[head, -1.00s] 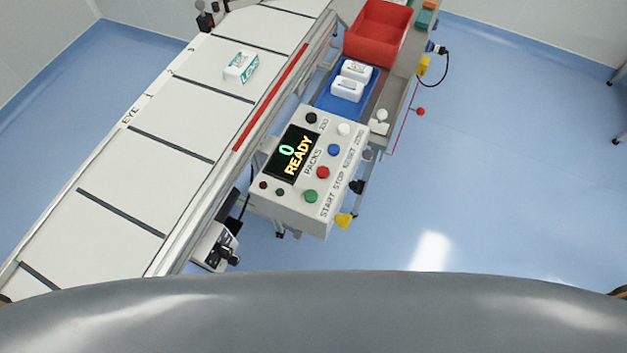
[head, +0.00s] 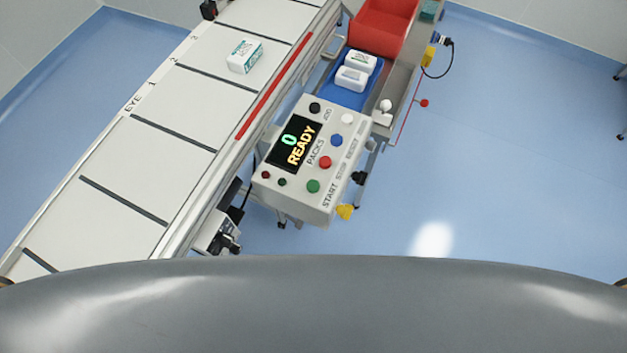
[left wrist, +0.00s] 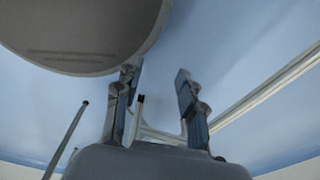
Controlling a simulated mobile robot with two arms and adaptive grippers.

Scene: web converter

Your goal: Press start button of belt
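The green start button (head: 313,186) is on the near end of the white control box (head: 290,205), beside the printed word START. A red button (head: 325,162), a blue button (head: 337,140) and a white button (head: 347,118) run up the box from it. The display (head: 294,144) reads "0 READY". The belt (head: 150,150) runs diagonally along the left, with a white and green pack (head: 245,57) on it. My left gripper (left wrist: 160,82) shows in the left wrist view with its fingers apart and nothing between them. Neither gripper shows in the head view.
A blue tray (head: 345,97) with white packs and a red bin (head: 382,28) stand beyond the control box. Blue floor (head: 500,180) is clear to the right.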

